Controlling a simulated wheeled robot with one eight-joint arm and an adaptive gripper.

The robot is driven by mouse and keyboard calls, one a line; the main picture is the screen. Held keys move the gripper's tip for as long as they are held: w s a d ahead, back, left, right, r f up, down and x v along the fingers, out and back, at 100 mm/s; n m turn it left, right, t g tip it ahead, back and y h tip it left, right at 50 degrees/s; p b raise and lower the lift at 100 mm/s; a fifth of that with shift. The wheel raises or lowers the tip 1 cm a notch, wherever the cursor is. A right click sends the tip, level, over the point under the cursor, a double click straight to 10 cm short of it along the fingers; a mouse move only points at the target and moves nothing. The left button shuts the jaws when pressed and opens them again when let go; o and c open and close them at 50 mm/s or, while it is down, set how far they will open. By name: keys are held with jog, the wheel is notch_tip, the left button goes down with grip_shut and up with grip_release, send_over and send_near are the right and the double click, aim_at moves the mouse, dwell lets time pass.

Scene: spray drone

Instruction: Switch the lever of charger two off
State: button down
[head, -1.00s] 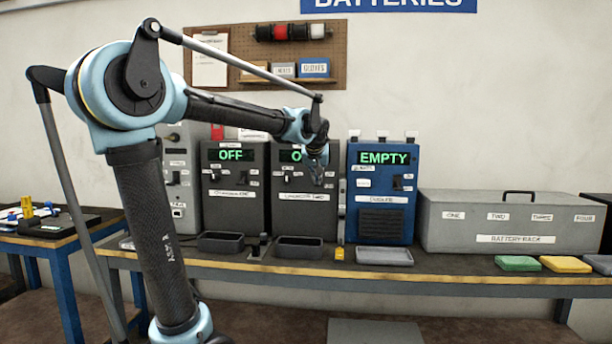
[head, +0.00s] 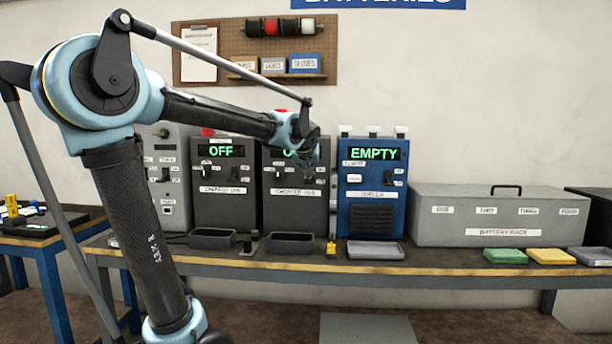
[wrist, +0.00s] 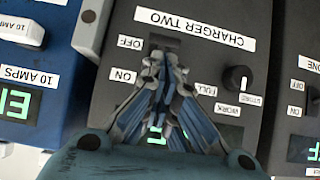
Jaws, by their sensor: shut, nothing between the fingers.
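Charger two (head: 295,212) is a dark grey box on the bench. It fills the middle of the wrist view upside down, with its name label (wrist: 195,30). Its lever slot (wrist: 160,42) lies beside the OFF label (wrist: 130,42) and the ON label (wrist: 123,76). My gripper (wrist: 163,62) is shut and empty, its fingertips in front of the slot. The lever is hidden behind the fingers, so its position and any contact cannot be told. In the head view my gripper (head: 308,158) covers part of the green display (head: 288,153), where only an O shows.
A dark knob (wrist: 237,77) is on charger two, beside the gripper. Charger one (head: 226,205), reading OFF, stands left; a blue box (head: 372,190), reading EMPTY, stands right. Dark trays (head: 290,244) and a grey tray (head: 376,251) lie in front on the bench.

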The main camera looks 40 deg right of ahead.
dwell(0.3)
jog(key=f+v, duration=0.1)
jog(key=v, duration=1.3)
jog(key=shift+s+a, duration=0.2)
jog(key=shift+a, duration=0.1)
jog(key=shift+f, duration=0.1)
jog(key=w+a+f+n+y, duration=0.2)
jog(key=w+a+f, duration=0.3)
jog(key=a, duration=0.4)
jog(key=w+a+f+n+y, duration=0.1)
jog(key=w+a+f+y, duration=0.1)
jog(key=a+f, duration=0.6)
jog(key=w+a+f+n+y, duration=0.2)
jog(key=w+a+f, duration=0.25)
jog(key=a, duration=0.55)
jog(key=s+a+f+n+g+y, duration=0.1)
jog(key=s+a+f+n+g, duration=0.1)
jog(key=s+a+f, duration=0.4)
jog(key=s+a+f+n+g, duration=0.2)
jog(key=s+a+f, duration=0.5)
jog(key=a+f, duration=0.6)
notch_tip(320, 180, down, 3)
jog(key=shift+s+f+n+g+y, duration=0.15)
jog(key=shift+n+g+y, duration=0.15)
jog(key=shift+g+y, duration=0.15)
jog(key=shift+a, duration=0.15)
